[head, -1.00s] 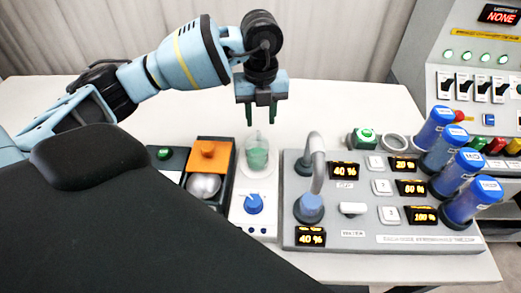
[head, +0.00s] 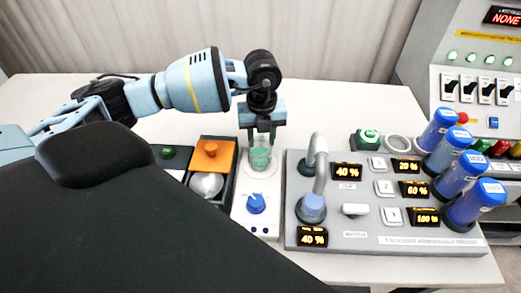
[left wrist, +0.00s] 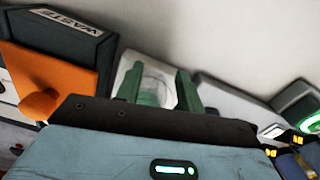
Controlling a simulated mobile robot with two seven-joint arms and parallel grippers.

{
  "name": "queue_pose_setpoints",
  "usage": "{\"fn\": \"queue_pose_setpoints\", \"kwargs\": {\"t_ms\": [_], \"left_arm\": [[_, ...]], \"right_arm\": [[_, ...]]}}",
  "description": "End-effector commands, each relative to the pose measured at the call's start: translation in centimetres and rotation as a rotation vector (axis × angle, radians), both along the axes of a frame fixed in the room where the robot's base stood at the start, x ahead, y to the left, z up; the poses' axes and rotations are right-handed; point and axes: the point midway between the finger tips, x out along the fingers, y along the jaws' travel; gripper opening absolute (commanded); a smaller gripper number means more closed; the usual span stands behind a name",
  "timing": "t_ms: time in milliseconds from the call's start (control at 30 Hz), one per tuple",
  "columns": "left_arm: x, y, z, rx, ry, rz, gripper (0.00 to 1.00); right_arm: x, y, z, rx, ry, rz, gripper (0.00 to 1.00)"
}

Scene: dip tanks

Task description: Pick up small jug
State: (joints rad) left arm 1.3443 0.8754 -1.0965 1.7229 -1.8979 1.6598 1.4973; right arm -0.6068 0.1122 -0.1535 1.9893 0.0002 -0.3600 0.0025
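The small jug (head: 260,158) is a clear vessel with green tint, standing upright on a white unit left of the grey panel. My left gripper (head: 261,137) points down over it, with its two green fingers apart on either side of the jug's upper part. In the left wrist view the jug (left wrist: 157,88) shows between the spread fingers (left wrist: 158,88), its lower part hidden by the gripper body. I cannot tell whether either finger touches it. My right gripper is not in view.
Left of the jug is a dark box with an orange lid (head: 212,152). Below the jug is a blue knob (head: 256,203). The grey panel (head: 372,215) with a curved tap (head: 319,165) and blue cylinders (head: 452,160) is to the right. The white table behind is clear.

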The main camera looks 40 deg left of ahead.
Motion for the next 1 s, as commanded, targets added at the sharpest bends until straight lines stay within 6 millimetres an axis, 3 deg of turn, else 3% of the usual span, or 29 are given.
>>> {"fn": "queue_pose_setpoints", "kwargs": {"t_ms": [167, 467, 1000], "left_arm": [[0.02, -0.01, 0.01, 0.001, -0.001, 0.000, 0.38], [0.03, -0.02, 0.04, 0.001, -0.001, 0.000, 0.00], [0.06, -0.01, 0.64, 0.001, -0.002, 0.000, 0.00]], "right_arm": [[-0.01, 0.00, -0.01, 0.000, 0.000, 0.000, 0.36], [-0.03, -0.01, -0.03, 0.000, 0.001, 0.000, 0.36], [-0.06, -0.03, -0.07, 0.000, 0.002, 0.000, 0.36]]}}
